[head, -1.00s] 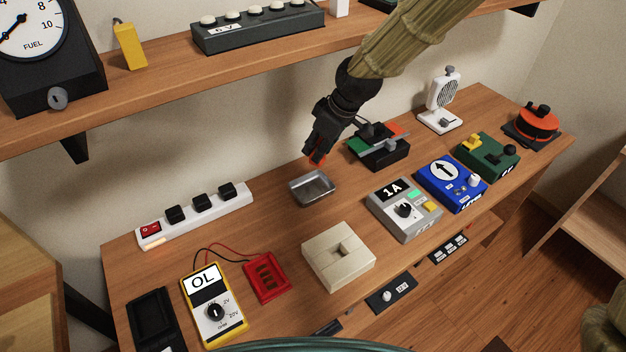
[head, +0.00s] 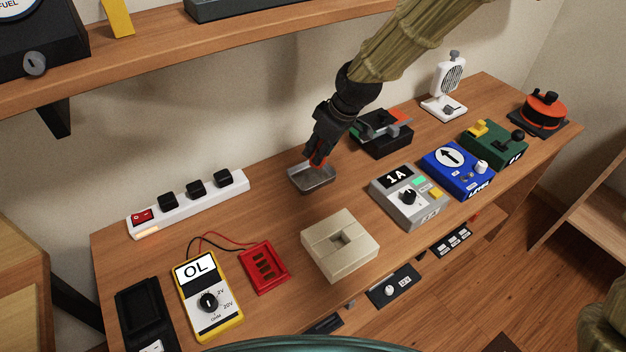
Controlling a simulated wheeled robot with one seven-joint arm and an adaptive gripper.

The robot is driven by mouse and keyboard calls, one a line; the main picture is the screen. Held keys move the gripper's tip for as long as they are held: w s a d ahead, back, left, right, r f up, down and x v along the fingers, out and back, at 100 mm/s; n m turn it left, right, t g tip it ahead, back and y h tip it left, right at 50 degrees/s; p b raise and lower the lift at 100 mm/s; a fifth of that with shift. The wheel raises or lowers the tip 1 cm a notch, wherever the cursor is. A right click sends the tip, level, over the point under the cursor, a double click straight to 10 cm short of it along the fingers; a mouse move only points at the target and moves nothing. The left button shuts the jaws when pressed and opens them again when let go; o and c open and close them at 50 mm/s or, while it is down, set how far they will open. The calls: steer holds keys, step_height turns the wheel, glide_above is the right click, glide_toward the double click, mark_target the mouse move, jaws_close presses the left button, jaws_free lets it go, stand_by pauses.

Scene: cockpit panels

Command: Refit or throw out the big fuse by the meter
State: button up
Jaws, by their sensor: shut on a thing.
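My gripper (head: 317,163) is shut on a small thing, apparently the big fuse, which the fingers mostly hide. Some red-orange shows at the fingertips. The gripper points down just above or inside the back of a shallow metal tray (head: 314,181); I cannot tell if it touches. The yellow meter (head: 209,300) at the front left reads OL. A red and a black lead run behind it toward a red slotted cradle (head: 264,268), where no fuse shows. A cream block (head: 340,258) with a square recess in its top stands right of the cradle.
A white power strip (head: 190,206) lies along the back left. A grey 1A box (head: 408,197), a blue box (head: 457,170) and a green box (head: 494,145) stand to the right. A black device (head: 382,137) stands close behind the gripper. A shelf (head: 200,62) overhangs the back.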

steer(key=o, duration=1.1)
steer(key=shift+r, duration=0.1)
steer(key=v, duration=1.2)
steer(key=shift+d, duration=0.1)
